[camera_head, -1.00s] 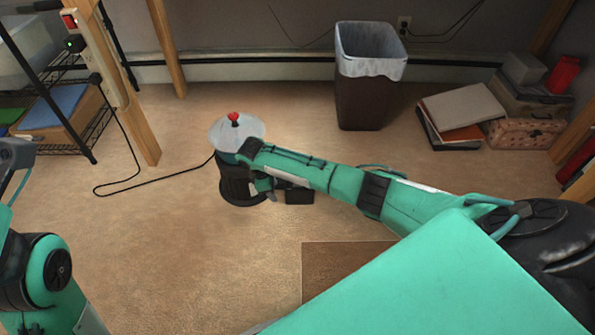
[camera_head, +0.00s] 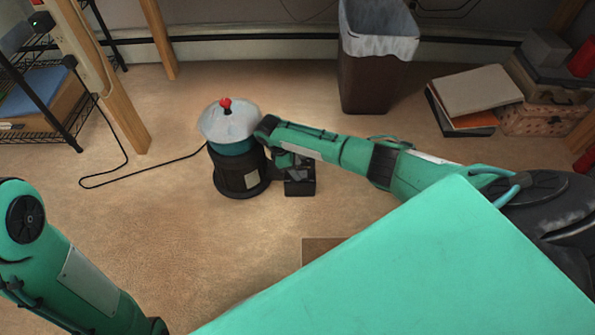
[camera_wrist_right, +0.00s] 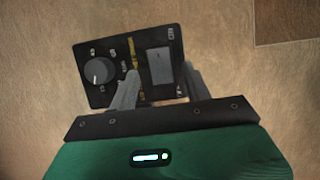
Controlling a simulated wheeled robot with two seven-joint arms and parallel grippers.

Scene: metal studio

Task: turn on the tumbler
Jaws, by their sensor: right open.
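The tumbler (camera_head: 238,168) stands upright on the carpet left of centre in the head view, a dark drum with a teal band, pale lid and red knob (camera_head: 225,103). Its black control box (camera_head: 300,187) sits at its right side. In the right wrist view the control box (camera_wrist_right: 105,47) shows a round dial (camera_wrist_right: 98,71) and a grey rocker switch (camera_wrist_right: 159,67). My right gripper (camera_wrist_right: 158,85) is open over the panel, one finger between dial and switch, the other right of the switch. I cannot tell whether it touches. My left arm shows, but its gripper does not.
A black cord (camera_head: 150,170) runs left across the carpet from the tumbler to a wooden post (camera_head: 115,105). A waste bin (camera_head: 370,82) stands at the back; books (camera_head: 470,90) and boxes are at the right. A brown mat (camera_head: 320,250) lies in front.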

